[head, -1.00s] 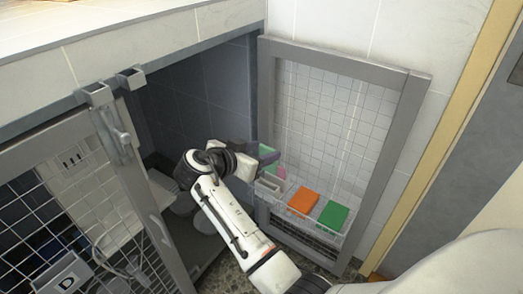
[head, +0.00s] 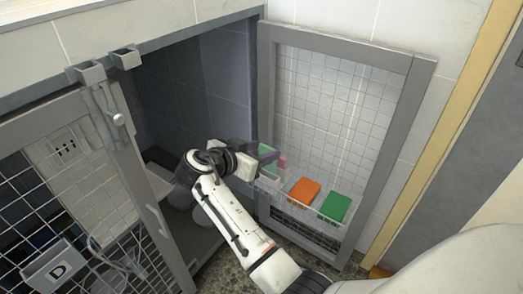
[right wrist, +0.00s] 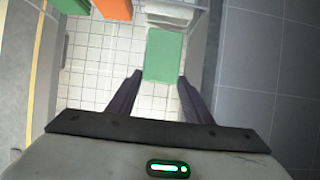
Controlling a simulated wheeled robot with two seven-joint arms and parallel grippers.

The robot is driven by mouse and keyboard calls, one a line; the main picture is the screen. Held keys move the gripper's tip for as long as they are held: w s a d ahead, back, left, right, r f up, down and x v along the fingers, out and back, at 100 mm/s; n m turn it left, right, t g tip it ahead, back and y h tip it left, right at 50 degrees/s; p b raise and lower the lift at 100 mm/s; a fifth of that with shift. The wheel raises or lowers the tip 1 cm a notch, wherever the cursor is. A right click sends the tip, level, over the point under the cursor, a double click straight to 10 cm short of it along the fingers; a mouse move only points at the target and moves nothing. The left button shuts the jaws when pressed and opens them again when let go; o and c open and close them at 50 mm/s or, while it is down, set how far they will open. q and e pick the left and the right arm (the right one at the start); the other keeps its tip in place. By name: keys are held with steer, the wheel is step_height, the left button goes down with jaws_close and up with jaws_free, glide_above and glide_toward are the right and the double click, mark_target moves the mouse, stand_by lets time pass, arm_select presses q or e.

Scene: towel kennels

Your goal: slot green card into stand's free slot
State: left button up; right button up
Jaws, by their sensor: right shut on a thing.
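My right gripper (head: 262,156) is shut on the green card (head: 267,150) beside the open door's wire shelf. In the right wrist view the green card (right wrist: 165,55) stands out between the two fingertips (right wrist: 160,78). The pale stand (head: 267,180) sits at the left end of the shelf, partly hidden by the gripper. A pink card (head: 283,163) shows at the stand. I cannot tell whether the green card touches the stand, and the free slot is not clear. My left gripper is not in view.
An orange block (head: 303,191) and a green block (head: 336,206) lie on the wire shelf to the right of the stand. The grey door frame (head: 392,160) borders the shelf.

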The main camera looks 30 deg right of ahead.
steer(key=shift+a+f, duration=0.1)
steer(key=shift+f, duration=0.15)
stand_by(1.6)
steer(key=shift+s+f+b, duration=0.1)
steer(key=shift+f+b, duration=0.9)
steer(key=shift+b, duration=0.1)
steer(key=shift+f+b, duration=0.65)
steer(key=shift+f, duration=0.05)
steer(key=shift+f+b, duration=0.85)
steer(key=shift+f, duration=0.25)
steer(key=o, duration=1.4)
